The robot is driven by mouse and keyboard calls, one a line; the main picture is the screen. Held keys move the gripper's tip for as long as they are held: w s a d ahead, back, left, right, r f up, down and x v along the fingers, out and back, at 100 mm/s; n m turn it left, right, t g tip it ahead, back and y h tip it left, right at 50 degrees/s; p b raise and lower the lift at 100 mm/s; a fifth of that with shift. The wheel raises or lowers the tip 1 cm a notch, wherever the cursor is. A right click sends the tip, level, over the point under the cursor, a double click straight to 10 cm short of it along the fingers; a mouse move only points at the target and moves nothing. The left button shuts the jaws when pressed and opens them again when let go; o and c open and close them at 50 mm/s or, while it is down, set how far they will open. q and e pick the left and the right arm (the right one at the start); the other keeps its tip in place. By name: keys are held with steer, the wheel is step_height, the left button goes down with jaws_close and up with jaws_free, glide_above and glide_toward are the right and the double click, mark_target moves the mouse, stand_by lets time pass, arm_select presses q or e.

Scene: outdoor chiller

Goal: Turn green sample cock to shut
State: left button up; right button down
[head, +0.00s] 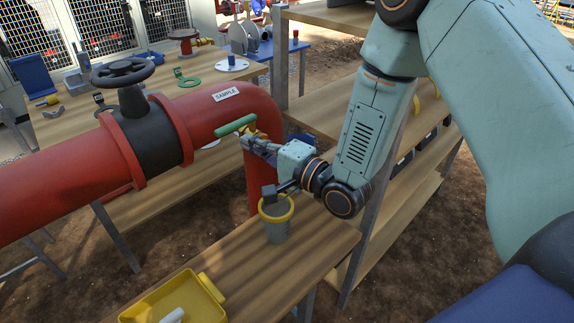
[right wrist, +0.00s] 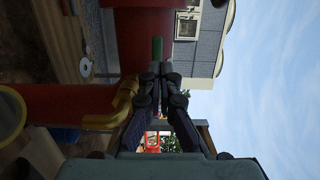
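The green lever handle (head: 234,125) of the sample cock lies slanted across the red pipe's bend, below the SAMPLE label. Its brass body (head: 251,134) is partly hidden by my gripper. In the right wrist view the green handle (right wrist: 157,47) shows end-on just beyond the fingertips, and the yellow brass spout (right wrist: 124,106) shows to the left. My right gripper (head: 252,143) is beside the cock, just below the handle. Its fingertips (right wrist: 160,72) are drawn together with nothing visible between them; contact with the handle cannot be told. My left gripper is not in view.
A grey bucket with a yellow rim (head: 277,218) stands on the front wooden bench (head: 310,240), below the gripper. A yellow tray (head: 207,297) is at the bench's near end. The red pipe (head: 60,185) carries a black handwheel (head: 122,71). Wooden shelves (head: 395,225) stand at right.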

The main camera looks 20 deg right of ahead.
steer(key=shift+s+a+v, duration=0.2)
steer(key=shift+a+v, duration=0.25)
steer(key=shift+v, duration=4.15)
steer(key=s+d+f+n+g+h+b, duration=0.1)
steer(key=s+f+n+g+h, duration=0.2)
steer(key=f, duration=0.5)
steer(key=s+d+f+n+g+h, duration=0.1)
steer(key=s+f+n+g+h, duration=0.2)
steer(key=f, duration=0.6)
steer(key=s+f+n+g+h+b, duration=0.1)
steer(key=s+f+n+g+b, duration=0.2)
steer(key=s+f+g, duration=0.2)
steer(key=s+f+n+g+h+b, duration=0.1)
steer(key=s+f+g, duration=0.4)
steer(key=s+f, duration=0.7)
steer(key=s+d+n+b, duration=0.1)
steer(key=s+n, duration=0.1)
steer(key=s, duration=0.3)
steer(key=shift+s+f+b, duration=0.25)
steer(key=shift+s+b, duration=0.15)
steer(key=shift+s, duration=0.1)
